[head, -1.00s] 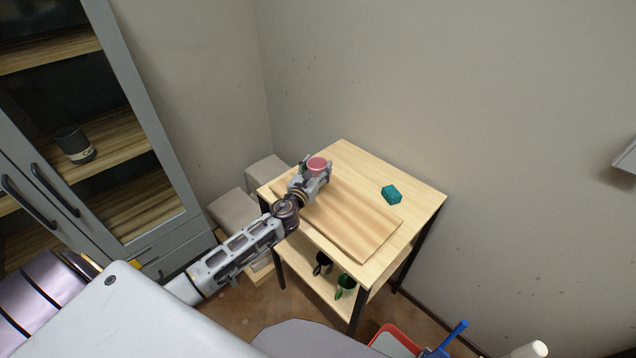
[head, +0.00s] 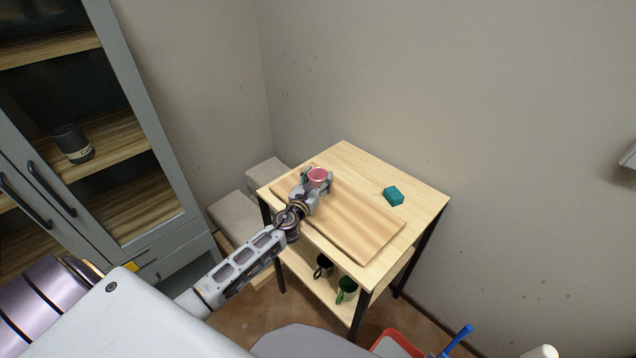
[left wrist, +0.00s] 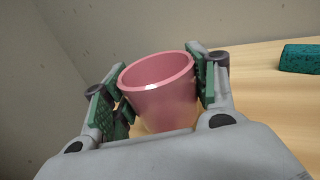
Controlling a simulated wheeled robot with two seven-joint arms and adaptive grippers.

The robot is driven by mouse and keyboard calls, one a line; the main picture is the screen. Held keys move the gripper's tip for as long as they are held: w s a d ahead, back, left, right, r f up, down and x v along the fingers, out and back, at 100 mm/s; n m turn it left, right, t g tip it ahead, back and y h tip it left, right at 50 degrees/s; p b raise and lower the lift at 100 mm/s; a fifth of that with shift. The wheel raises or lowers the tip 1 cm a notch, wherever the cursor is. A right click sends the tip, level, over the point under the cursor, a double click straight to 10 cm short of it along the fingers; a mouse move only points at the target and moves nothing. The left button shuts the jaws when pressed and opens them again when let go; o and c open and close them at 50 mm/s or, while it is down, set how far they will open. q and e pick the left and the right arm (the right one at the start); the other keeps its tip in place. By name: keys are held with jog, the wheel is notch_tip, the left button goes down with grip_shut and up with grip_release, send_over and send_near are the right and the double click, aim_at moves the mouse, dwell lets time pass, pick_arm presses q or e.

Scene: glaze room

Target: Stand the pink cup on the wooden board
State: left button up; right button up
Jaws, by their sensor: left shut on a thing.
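The pink cup (head: 319,176) is between the fingers of my left gripper (head: 317,183), over the far left end of the wooden board (head: 362,222). In the left wrist view the cup (left wrist: 160,90) stands mouth up, slightly tilted in the picture, with the green finger pads of the left gripper (left wrist: 160,88) shut on its two sides. The cup's base is hidden, so I cannot tell whether it touches the board. The board lies on the top of a light wooden table. My right gripper is not in view.
A teal block (head: 393,196) lies on the table (head: 425,196) to the right of the board. A dark mug (head: 323,266) and a green mug (head: 346,290) stand on the shelf below. A glass-door cabinet (head: 150,170) stands at left. The board's near right part is clear.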

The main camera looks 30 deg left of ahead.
pick_arm(q)
jog(key=shift+f, duration=0.35)
jog(key=shift+f, duration=0.15)
jog(key=o, duration=1.1)
jog(key=shift+s+d+b, duration=0.1)
jog(key=shift+s+b, duration=0.2)
jog(key=shift+s, duration=2.25)
jog(key=shift+s+d+b, duration=0.15)
jog(key=shift+s+b, duration=0.15)
jog(key=shift+s, duration=1.45)
jog(key=shift+s+d+b, duration=0.1)
jog(key=shift+s+b, duration=0.2)
jog(key=shift+s, duration=1.4)
